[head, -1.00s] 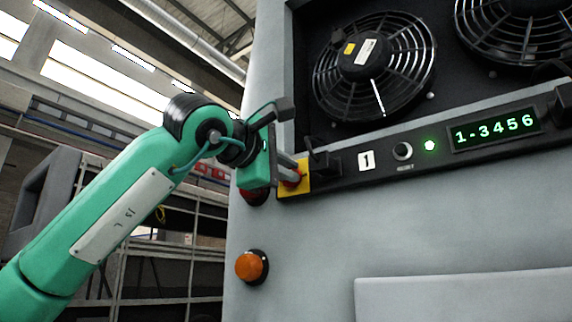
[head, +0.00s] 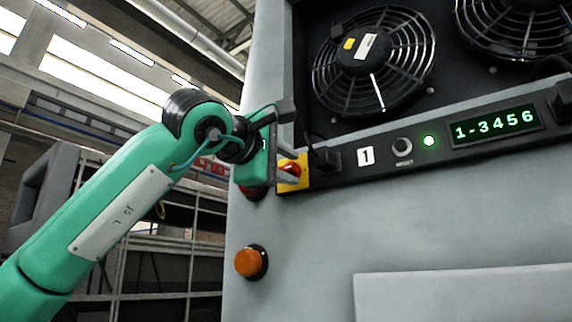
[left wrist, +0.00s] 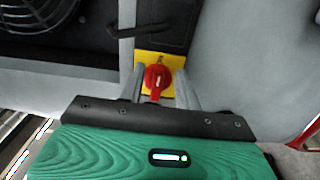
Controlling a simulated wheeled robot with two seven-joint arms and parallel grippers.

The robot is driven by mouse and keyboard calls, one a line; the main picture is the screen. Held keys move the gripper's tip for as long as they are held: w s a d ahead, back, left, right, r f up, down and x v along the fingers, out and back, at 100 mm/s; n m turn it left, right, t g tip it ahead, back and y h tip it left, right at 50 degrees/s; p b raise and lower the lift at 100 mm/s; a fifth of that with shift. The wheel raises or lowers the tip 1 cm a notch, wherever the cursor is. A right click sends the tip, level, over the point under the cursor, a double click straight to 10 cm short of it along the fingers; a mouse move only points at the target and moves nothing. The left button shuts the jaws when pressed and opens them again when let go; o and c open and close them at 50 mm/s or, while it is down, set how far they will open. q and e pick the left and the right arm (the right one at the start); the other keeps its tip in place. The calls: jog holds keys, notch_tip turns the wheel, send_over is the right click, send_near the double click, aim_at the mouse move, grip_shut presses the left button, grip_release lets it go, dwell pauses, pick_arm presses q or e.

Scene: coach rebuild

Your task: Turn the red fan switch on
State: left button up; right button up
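The red fan switch (head: 293,168) is a rotary knob on a yellow plate (head: 302,183) at the left end of the black control strip. In the left wrist view the red knob (left wrist: 157,77) shows whole, its grip bar pointing down the picture toward my gripper. My left gripper (head: 284,172) is at the switch, partly hiding it in the head view. In the left wrist view its two grey fingers (left wrist: 160,88) stand apart, one on each side of the knob, with visible gaps. Whether a finger touches it I cannot tell. My right gripper is not in view.
A black handle-like part (head: 323,157) juts out just right of the switch. Further right are a reset button (head: 402,147), a lit green lamp (head: 429,141) and a display (head: 495,128) reading 1-3456. An orange button (head: 250,262) sits below. Fans (head: 374,62) are above.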

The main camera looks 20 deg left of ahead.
pick_arm(q)
jog(key=shift+s+a, duration=0.1)
jog(key=shift+s, duration=0.1)
jog(key=b+v, duration=0.5)
jog(key=v, duration=0.8)
jog(key=shift+s+b, duration=0.2)
jog(key=shift+b, duration=0.2)
